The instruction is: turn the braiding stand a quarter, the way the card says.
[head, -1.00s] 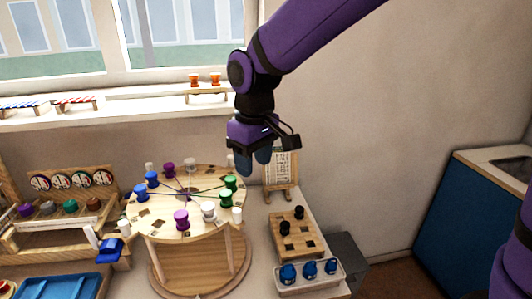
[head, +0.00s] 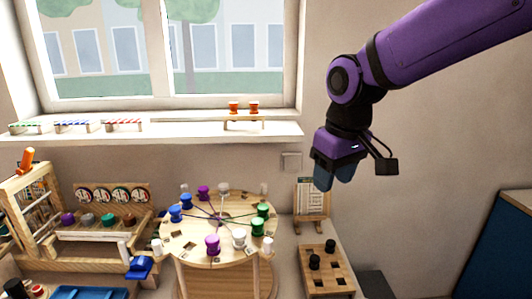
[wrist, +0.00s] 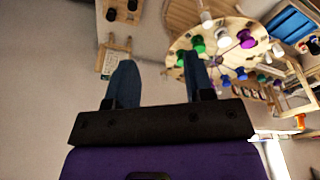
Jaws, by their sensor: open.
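The braiding stand (head: 190,243) is a round wooden disc on a wooden base, on the table left of my gripper. Blue, purple, green and white bobbins sit around it, their threads meeting at the centre; small white pegs stand at its rim. In the wrist view the disc (wrist: 181,49) shows at the upper right, beyond my fingers. The card (head: 311,199) rests on a small wooden easel right of the stand; its marks are too small to read.
A wooden block (head: 327,276) with dark pegs stands in front of the easel. A rack of coloured spools (head: 100,237), a blue clamp-like piece (head: 139,267) and a blue tray (head: 90,293) are at left. The windowsill (head: 200,133) holds orange spools and striped braids.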

